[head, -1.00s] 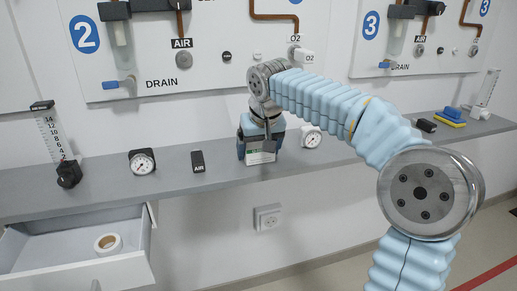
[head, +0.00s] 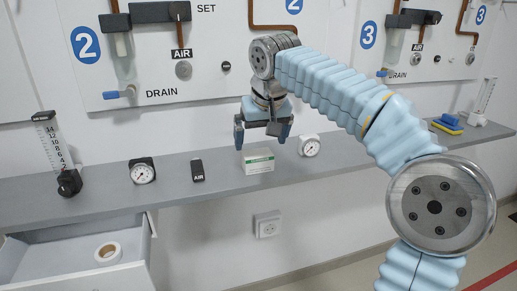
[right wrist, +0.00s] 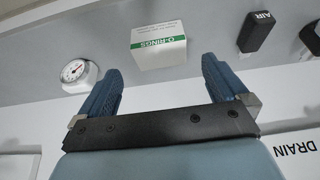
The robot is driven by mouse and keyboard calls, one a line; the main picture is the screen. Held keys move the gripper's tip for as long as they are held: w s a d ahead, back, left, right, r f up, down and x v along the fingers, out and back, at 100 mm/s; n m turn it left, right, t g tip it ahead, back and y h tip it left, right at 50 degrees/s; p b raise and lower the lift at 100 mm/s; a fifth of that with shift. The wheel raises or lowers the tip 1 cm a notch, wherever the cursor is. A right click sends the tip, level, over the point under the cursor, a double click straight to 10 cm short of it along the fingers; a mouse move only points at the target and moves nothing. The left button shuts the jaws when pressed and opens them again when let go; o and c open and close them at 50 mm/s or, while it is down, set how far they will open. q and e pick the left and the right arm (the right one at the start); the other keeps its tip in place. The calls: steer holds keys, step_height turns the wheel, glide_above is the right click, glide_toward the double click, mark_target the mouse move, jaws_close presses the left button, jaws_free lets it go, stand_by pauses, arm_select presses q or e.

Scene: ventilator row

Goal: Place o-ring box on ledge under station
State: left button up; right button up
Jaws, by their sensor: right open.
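The o-ring box (head: 258,162), white with a green stripe, sits on the grey ledge (head: 100,193) below the wall panels. It stands between the black AIR block and a round gauge. In the right wrist view the box (right wrist: 158,46) shows its O-RINGS label, beyond the fingertips and clear of them. My right gripper (head: 262,143) is open and empty just above the box in the head view; its two blue fingers (right wrist: 157,85) are spread apart in the right wrist view. My left gripper is not in view.
A gauge (head: 309,146) is close on the box's right, the AIR block (head: 197,170) on its left, another gauge (head: 142,171) farther left. A flowmeter (head: 58,155) stands at the left. An open drawer (head: 60,265) holding a tape roll (head: 107,251) is below.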

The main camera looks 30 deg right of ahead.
steer(key=v, duration=0.4)
steer(key=shift+s+r, duration=0.15)
steer(key=shift+r, duration=0.05)
stand_by(1.1)
